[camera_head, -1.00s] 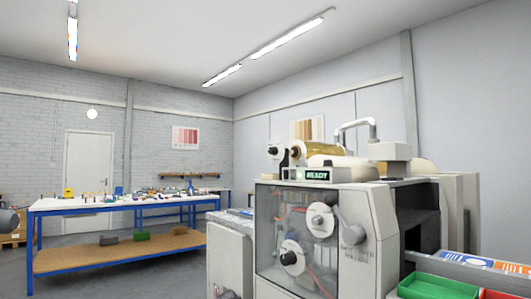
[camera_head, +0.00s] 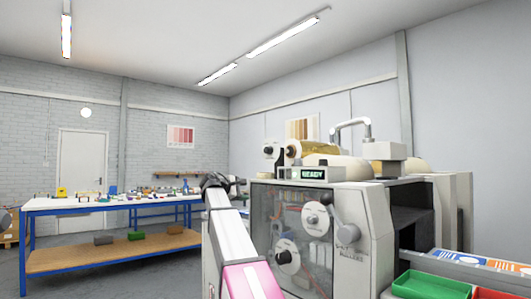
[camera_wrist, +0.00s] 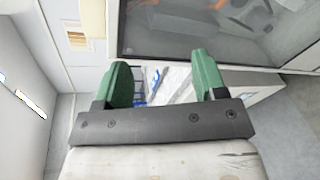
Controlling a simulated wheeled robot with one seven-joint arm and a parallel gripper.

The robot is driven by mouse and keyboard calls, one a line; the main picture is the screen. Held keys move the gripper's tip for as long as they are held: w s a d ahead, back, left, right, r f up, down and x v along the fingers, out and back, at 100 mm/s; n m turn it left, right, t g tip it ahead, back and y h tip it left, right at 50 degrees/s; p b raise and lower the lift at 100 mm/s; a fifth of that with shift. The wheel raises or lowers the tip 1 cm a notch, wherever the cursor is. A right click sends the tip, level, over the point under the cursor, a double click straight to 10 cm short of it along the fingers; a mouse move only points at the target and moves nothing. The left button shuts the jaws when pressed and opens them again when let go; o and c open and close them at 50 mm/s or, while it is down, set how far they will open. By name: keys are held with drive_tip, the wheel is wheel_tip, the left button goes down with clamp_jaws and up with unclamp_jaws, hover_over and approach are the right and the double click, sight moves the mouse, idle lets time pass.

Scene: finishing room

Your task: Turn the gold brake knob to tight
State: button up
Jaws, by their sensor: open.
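The white machine (camera_head: 370,215) stands right of centre in the head view. On its top a gold roll (camera_head: 318,148) sits behind a small round dark-and-white knob (camera_head: 268,150), which looks like the gold brake knob. Its marking is too small to read. My gripper (camera_head: 236,181) is raised at the machine's left front edge, below and left of that knob and apart from it. In the wrist view my gripper (camera_wrist: 163,78) shows two green fingers, open, with nothing between them. The knob is not visible in the wrist view.
The machine's display (camera_head: 313,174) reads READY. Green (camera_head: 430,286) and red trays stand at the lower right. A blue-framed workbench (camera_head: 115,205) with small items stands at the left.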

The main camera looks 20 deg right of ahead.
sight(266, 150)
wheel_tip(266, 150, up, 19)
drive_tip(key=s+g+h, duration=0.1)
drive_tip(key=s+h, duration=0.1)
drive_tip(key=h, duration=0.1)
drive_tip(key=x, duration=1.1)
drive_tip(key=shift+s+d, duration=0.1)
drive_tip(key=shift+d, duration=0.15)
drive_tip(key=shift+f, duration=0.1)
drive_tip(key=c, duration=0.9)
